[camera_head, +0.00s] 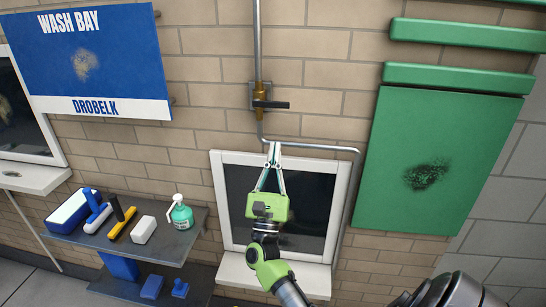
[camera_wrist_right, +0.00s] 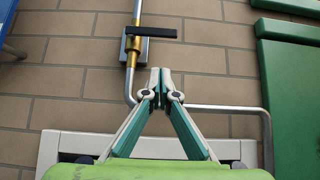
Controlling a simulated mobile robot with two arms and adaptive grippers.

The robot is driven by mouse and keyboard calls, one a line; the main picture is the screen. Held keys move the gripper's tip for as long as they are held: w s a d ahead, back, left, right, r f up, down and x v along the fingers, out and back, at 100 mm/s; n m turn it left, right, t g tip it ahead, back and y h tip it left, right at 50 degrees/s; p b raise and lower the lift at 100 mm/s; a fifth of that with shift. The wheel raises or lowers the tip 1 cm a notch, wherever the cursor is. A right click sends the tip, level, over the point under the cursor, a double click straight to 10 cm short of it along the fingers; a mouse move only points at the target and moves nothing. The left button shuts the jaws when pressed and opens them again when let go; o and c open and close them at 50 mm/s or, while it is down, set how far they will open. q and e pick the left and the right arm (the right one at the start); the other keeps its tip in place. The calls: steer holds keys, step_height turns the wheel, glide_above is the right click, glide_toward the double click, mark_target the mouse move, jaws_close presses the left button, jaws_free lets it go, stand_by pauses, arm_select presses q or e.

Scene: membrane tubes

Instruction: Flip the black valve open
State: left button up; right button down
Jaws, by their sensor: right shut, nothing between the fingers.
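The black valve handle (camera_head: 271,104) sits on a brass valve body (camera_head: 260,92) in the vertical metal pipe on the brick wall. The handle points sideways to the right, across the pipe. In the right wrist view the black handle (camera_wrist_right: 152,33) shows above my fingertips, crossing the brass part (camera_wrist_right: 133,44). My right gripper (camera_head: 273,146) is shut and empty, below the handle and apart from it in the picture. Its closed fingertips also show in the right wrist view (camera_wrist_right: 160,76). My left gripper is not in view.
Below the valve the pipe bends right and runs along the top of a white-framed window (camera_head: 217,190). A green panel (camera_head: 420,150) stands at the right, a blue sign (camera_head: 120,60) at the upper left. A grey shelf (camera_head: 165,244) holds a green bottle (camera_head: 181,215) and brushes.

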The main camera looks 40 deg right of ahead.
mark_target(271, 104)
step_height(271, 104, up, 7)
steer(key=w+d+p, duration=0.2)
steer(key=p, duration=0.2)
steer(key=shift+d, duration=0.15)
